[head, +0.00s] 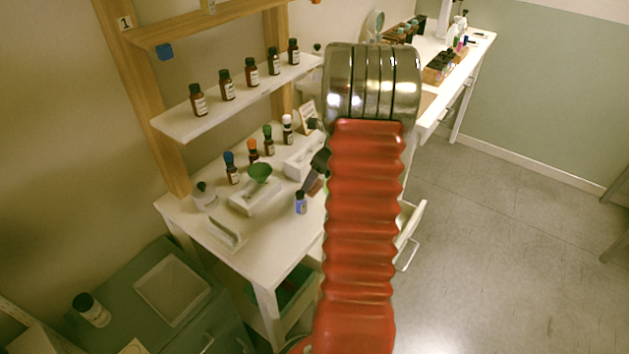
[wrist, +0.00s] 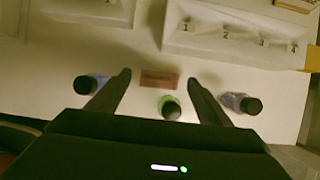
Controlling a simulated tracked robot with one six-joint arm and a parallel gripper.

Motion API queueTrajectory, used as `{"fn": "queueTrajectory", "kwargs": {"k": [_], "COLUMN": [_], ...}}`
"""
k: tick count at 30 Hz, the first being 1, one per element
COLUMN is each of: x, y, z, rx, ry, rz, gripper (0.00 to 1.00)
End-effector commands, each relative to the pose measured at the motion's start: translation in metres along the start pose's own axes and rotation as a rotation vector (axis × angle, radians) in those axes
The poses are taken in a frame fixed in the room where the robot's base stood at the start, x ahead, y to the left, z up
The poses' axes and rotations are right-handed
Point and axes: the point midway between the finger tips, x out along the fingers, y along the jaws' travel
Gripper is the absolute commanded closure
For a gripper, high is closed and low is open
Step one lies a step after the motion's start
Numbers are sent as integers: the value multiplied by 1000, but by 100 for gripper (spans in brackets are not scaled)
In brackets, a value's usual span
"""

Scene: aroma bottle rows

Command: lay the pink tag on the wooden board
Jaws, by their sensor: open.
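A small flat reddish-brown rectangle (wrist: 159,80) lies on the white table in the wrist view. It looks like the pink tag, though the dim yellow light makes its colour uncertain. My gripper (wrist: 159,76) is open, with its two dark fingers apart on either side of the rectangle in the picture and nothing held between them. I cannot tell its height above the table. A tan piece (wrist: 313,58) is cut off at the right edge; I cannot tell if it is the wooden board. In the head view my arm hides much of this area.
A green bottle (wrist: 169,107) stands close to the rectangle, between the fingers in the picture. Bluish dark-capped bottles stand left (wrist: 90,84) and right (wrist: 240,102). A white numbered holder (wrist: 235,38) lies beyond. A shelf (head: 235,97) with several brown bottles rises at the back.

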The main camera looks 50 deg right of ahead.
Motion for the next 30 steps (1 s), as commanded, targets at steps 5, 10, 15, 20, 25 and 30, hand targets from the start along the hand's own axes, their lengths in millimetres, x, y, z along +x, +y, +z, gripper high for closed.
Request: {"fn": "queueTrajectory", "kwargs": {"k": [5,10,15,20,25,30], "x": [-33,-62,-84,-92,-92,-92], "y": [0,0,0,0,1,1], "z": [0,0,0,0,0,0], "rx": [-2,-1,-1,-1,-1,-1], "ry": [-1,-1,-1,1,1,1], "rz": [-3,-2,0,1,1,1], "gripper": [28,28,28,28,28,28]}}
